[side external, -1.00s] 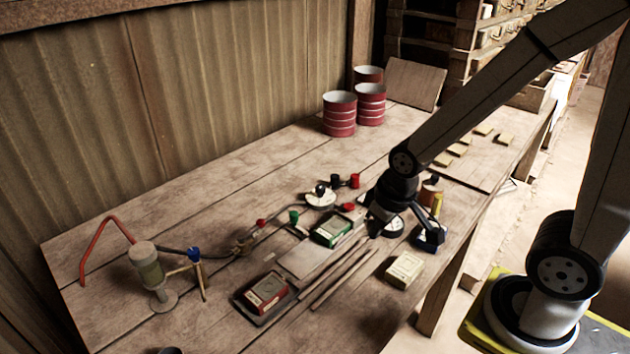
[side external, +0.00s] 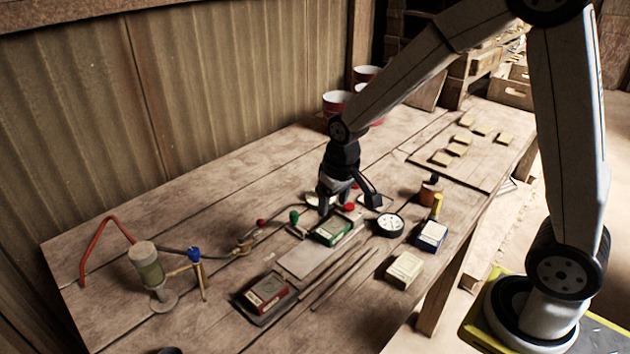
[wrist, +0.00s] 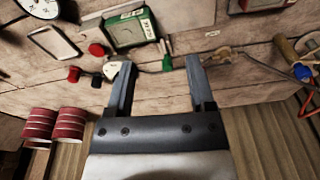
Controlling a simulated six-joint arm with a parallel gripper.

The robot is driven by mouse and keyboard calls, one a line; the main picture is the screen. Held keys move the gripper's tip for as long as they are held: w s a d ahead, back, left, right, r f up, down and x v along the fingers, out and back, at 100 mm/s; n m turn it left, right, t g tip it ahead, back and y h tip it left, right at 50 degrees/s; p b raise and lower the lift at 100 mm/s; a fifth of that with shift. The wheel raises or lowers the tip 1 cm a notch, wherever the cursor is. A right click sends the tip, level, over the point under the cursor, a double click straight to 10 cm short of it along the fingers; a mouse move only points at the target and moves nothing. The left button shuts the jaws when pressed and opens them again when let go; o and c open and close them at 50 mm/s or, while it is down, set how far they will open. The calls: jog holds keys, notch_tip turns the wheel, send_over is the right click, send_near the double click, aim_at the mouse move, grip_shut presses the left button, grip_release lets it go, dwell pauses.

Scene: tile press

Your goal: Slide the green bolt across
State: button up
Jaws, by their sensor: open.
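A small green knob (side external: 294,216), which I take to be the bolt's handle, stands left of a green-faced box (side external: 333,231) on the bench. In the wrist view the green knob (wrist: 167,63) shows on a short stem between my fingers, nearer the right one, and the green box (wrist: 130,28) lies beyond the fingertips. My gripper (side external: 347,203) is open and empty, pointing down behind the green box, with its fingers spread. It also shows in the wrist view (wrist: 152,66). I cannot tell its height above the bench. The bolt's bar is not clear.
A red knob (side external: 349,207) is close by the gripper. A dial (side external: 390,225) and a blue box (side external: 432,235) stand to the right. A red box (side external: 267,293) and a pump-like cylinder (side external: 147,265) are at front left. Red drums (wrist: 70,124) stand behind.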

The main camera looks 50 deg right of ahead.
jog(key=m+g, duration=0.2)
send_over(294, 213)
notch_tip(294, 213, down, 3)
jog(key=shift+f, duration=0.2)
jog(key=shift+f, duration=0.1)
jog(key=shift+f, duration=3.8)
grip_shut()
